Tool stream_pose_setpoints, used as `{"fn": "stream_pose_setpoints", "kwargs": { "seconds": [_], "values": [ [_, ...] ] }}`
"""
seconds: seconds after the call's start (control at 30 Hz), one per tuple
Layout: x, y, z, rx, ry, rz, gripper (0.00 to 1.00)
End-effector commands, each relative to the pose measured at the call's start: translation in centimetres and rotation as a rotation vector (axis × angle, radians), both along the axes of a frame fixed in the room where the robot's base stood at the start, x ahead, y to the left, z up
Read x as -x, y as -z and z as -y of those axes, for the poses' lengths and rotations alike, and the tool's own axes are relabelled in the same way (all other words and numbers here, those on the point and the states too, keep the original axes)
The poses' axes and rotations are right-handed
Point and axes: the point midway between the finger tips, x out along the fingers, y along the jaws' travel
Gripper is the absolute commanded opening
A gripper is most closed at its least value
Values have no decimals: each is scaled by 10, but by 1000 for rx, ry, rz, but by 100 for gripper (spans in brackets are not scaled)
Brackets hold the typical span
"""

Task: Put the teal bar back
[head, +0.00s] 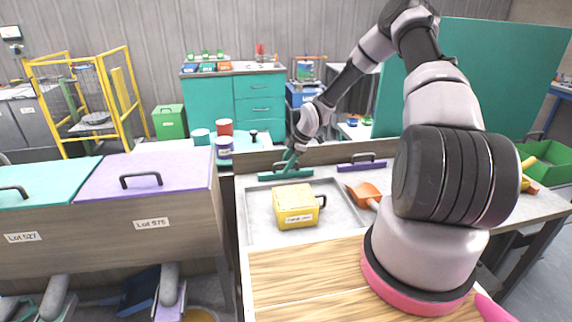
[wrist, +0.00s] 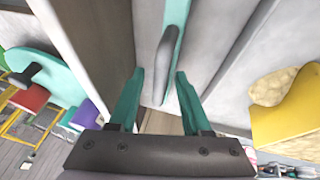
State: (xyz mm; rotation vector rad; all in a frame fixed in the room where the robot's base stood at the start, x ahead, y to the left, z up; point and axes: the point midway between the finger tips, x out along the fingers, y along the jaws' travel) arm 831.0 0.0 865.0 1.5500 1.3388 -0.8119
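The teal bar (head: 285,176) lies along the back edge of the tray in the head view. In the wrist view the bar (wrist: 178,12) runs away from me, with its grey handle (wrist: 166,60) along it. My gripper (head: 291,158) is just above the bar, pointing down. In the wrist view my gripper (wrist: 160,75) has its two teal fingers spread apart. The handle shows between the fingertips, with a gap on both sides. I cannot tell how far down the fingers reach beside the handle.
A yellow container (head: 294,210) stands in the grey tray (head: 257,232), with an orange scoop (head: 364,194) to its right. A purple bar (head: 361,166) lies at the tray's back right. Bins with teal (head: 45,174) and purple (head: 180,165) lids stand left. The wooden front surface (head: 300,275) is clear.

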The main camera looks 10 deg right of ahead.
Motion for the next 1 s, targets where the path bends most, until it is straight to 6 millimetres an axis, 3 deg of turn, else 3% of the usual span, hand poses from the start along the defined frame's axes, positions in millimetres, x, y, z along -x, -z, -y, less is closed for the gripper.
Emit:
{"fn": "stream_pose_setpoints", "kwargs": {
  "seconds": [0.23,0.37,0.8,1.0],
  "values": [
    [0,-1,0,0,0,0,48],
    [1,-11,4,1,1,2,48],
    [19,-91,38,2,2,3,48],
    [23,-109,45,1,1,2,48]
  ]
}}
